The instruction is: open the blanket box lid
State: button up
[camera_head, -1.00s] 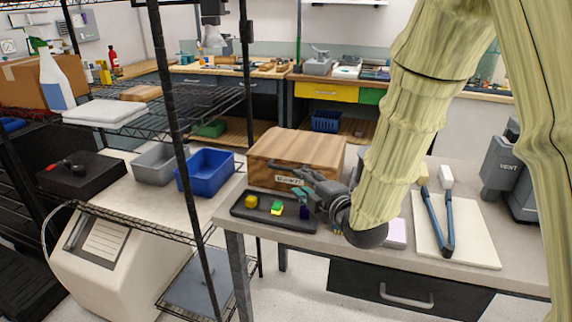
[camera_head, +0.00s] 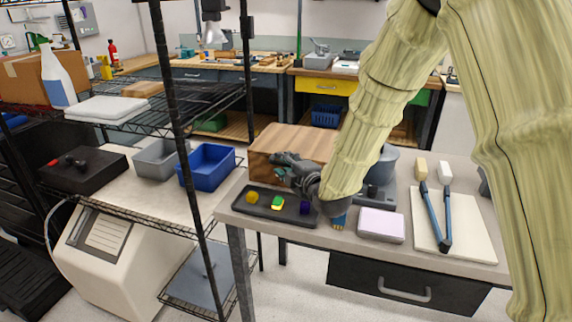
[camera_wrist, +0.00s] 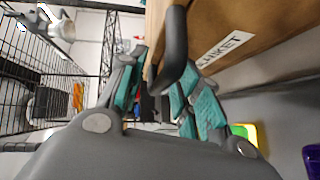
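The blanket box (camera_head: 295,142) is a brown wooden box at the back of the bench, and its lid looks down. In the wrist view its front (camera_wrist: 260,22) bears a white label, partly cut off, and a dark curved handle (camera_wrist: 174,45). My gripper (camera_head: 279,166) is at the front of the box in the head view and hides the handle there. In the wrist view my gripper (camera_wrist: 162,72) has its teal-padded fingers apart, with the handle's bar between them. I cannot tell whether the pads touch it.
A black tray (camera_head: 238,205) with small coloured blocks lies in front of the box. A lilac block (camera_head: 381,225) and a white board (camera_head: 470,235) with blue-handled tools lie to the right. A wire shelf post (camera_head: 172,100) stands left of the bench.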

jog(key=shift+f, duration=0.1)
grip_shut()
jog(key=shift+r+p, duration=0.35)
jog(key=shift+p, duration=0.1)
jog(key=shift+r, duration=0.15)
